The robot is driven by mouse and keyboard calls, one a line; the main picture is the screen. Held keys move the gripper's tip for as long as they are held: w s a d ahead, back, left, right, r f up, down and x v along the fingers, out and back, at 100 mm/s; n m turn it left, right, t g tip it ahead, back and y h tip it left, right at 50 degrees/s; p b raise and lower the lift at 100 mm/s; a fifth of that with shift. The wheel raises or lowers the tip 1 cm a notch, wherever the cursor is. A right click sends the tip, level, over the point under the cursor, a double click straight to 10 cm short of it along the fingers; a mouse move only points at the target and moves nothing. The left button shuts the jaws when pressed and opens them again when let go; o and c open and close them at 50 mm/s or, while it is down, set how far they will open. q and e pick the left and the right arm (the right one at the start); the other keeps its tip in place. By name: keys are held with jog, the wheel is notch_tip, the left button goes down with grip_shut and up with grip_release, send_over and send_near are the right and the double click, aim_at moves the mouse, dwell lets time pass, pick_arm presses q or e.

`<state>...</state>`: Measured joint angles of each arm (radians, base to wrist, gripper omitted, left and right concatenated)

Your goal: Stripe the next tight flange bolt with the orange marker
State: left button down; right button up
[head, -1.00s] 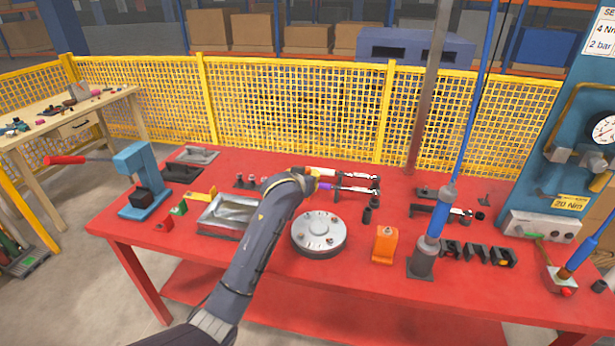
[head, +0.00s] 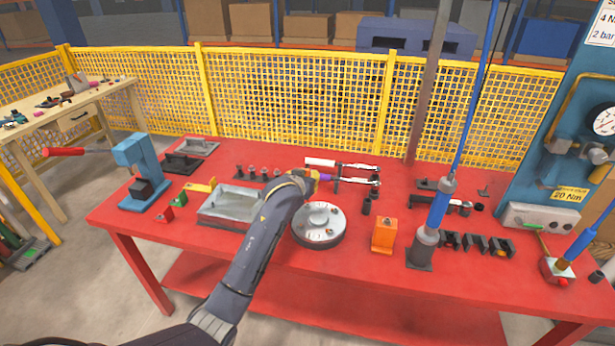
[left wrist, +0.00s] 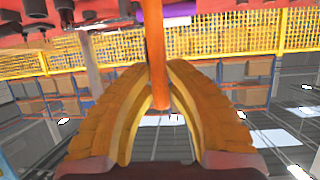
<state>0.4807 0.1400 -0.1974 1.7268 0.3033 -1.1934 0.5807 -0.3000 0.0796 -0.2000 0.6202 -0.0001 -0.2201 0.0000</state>
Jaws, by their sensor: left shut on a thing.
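The round silver flange cover (head: 325,238) lies on the red table, with several small bolts on its top face. In the left wrist view, my left gripper (left wrist: 158,78) has its yellow-orange fingers shut on an upright orange rod, the orange marker (left wrist: 155,40). In the head view, my left gripper (head: 312,177) is just behind the flange's far left edge, mostly hidden by my forearm. The marker cannot be made out there. No contact between marker and bolt can be seen. My right gripper is not in view.
An orange block (head: 383,236) and a blue-handled tool in a stand (head: 425,246) are to the right. A metal tray (head: 205,222) is to the left. The table's front strip is clear.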

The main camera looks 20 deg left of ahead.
aim_at(307, 170)
pick_arm(q)
jog(key=shift+f, duration=0.55)
dwell(0.9)
jog(key=shift+r, duration=0.1)
jog(key=shift+r, duration=2.45)
